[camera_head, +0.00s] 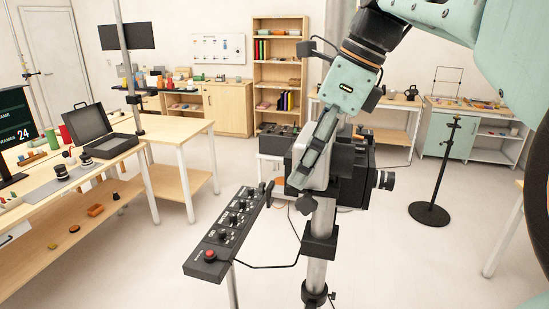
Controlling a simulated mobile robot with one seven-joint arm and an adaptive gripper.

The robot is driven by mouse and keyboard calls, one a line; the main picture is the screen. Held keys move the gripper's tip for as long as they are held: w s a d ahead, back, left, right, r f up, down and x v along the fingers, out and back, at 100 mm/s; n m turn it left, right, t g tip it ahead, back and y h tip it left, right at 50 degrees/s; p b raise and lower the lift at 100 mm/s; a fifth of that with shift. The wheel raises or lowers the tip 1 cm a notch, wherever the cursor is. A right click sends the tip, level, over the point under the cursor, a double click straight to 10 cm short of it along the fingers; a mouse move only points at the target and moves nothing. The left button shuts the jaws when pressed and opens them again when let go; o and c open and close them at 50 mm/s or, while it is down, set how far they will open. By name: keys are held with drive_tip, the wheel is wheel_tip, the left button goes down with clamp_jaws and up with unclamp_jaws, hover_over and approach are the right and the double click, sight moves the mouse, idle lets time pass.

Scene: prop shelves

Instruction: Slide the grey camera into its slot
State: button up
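A dark grey to black camera body (368,168) with a round lens (386,180) pointing right stands at the centre, on top of a silver column with black clamps (322,222). My gripper (308,165) reaches down from the upper right and overlaps the left side of this camera in the picture. A light grey plate-like part shows beside its dark fingers; I cannot tell whether it belongs to the gripper or to something held. Whether the fingers touch the camera is hidden. I cannot make out a slot.
A black control panel (232,232) with knobs and a red button stands left of the column, and a cable hangs near it. The left table holds an open black case (89,123) and small lenses. A black stand (429,213) is at right. Open floor lies between.

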drive_tip(key=v, duration=1.2)
